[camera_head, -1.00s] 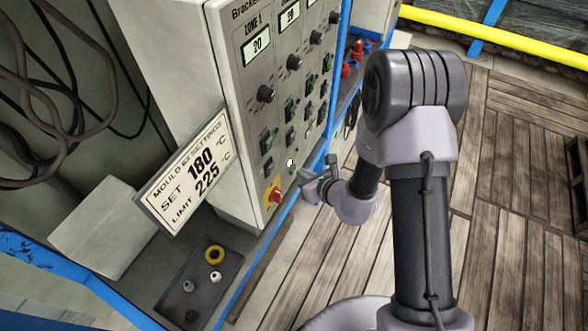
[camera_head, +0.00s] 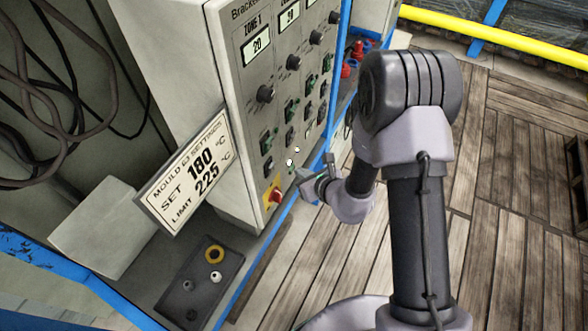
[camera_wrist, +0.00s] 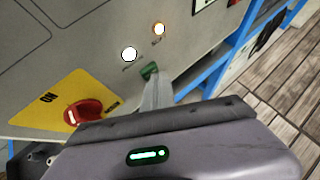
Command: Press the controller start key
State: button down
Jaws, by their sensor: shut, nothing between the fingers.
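The controller (camera_head: 245,110) is a tall grey cabinet with displays, knobs and switches. Low on its front is a small green key (camera_wrist: 149,71), its label too small to read; I take it as the start key. My gripper (camera_wrist: 153,82) is shut and empty, its tips right at the green key, partly covering its lower edge. Whether they touch or press it I cannot tell. In the head view my gripper (camera_head: 301,180) is at the cabinet's lower front edge. A white lamp (camera_wrist: 129,54) and an orange-rimmed lamp (camera_wrist: 159,29) glow above the key.
A red rotary switch (camera_wrist: 83,113) on a yellow plate sits left of my gripper in the wrist view. A mould settings sign (camera_head: 188,170) leans against the cabinet. A dark tray (camera_head: 222,291) holds small parts. Blue rails border the bench; the wooden floor is open.

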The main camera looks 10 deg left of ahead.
jog(key=shift+d, duration=0.1)
jog(key=shift+s+d, duration=0.25)
jog(key=shift+d, duration=0.35)
jog(key=d, duration=0.1)
jog(key=s+d, duration=0.1)
jog(key=d, duration=0.1)
jog(key=d+b, duration=0.1)
jog(key=shift+s+d, duration=0.35)
jog(key=shift+d, duration=0.05)
dwell(0.5)
